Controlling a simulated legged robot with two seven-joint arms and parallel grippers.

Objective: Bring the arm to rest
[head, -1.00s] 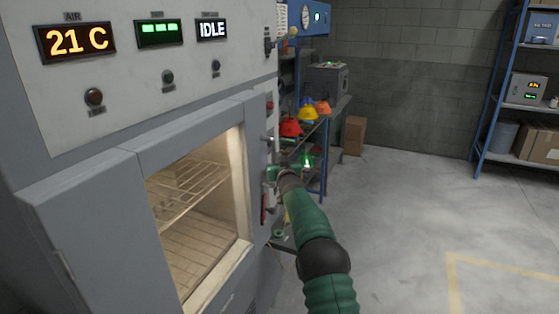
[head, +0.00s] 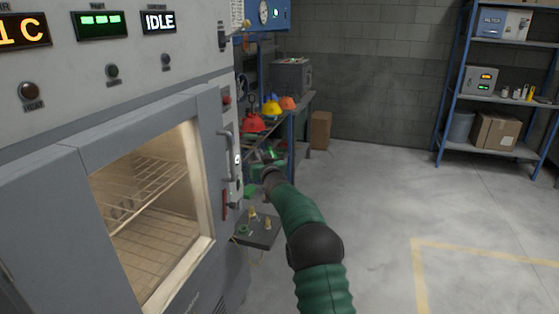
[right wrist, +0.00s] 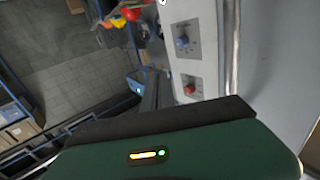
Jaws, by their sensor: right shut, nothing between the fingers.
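My right arm comes up from the lower middle of the head view, green with a dark joint. Its gripper (head: 258,168) is beside the right edge of the grey oven cabinet, above a small dark shelf. The fingers are small and partly hidden there; they are shut and empty. In the right wrist view my green gripper housing with a dark bar fills the bottom, and the fingertips are hard to make out. My left gripper is not in view.
The grey cabinet (head: 60,205) has a lit interior with wire racks and an IDLE display. The small shelf (head: 262,232) holds yellow pegs. Hard hats (head: 271,107) sit on a bench behind. Blue shelving (head: 446,95) stands far right. Floor (head: 375,200) right of my arm is clear.

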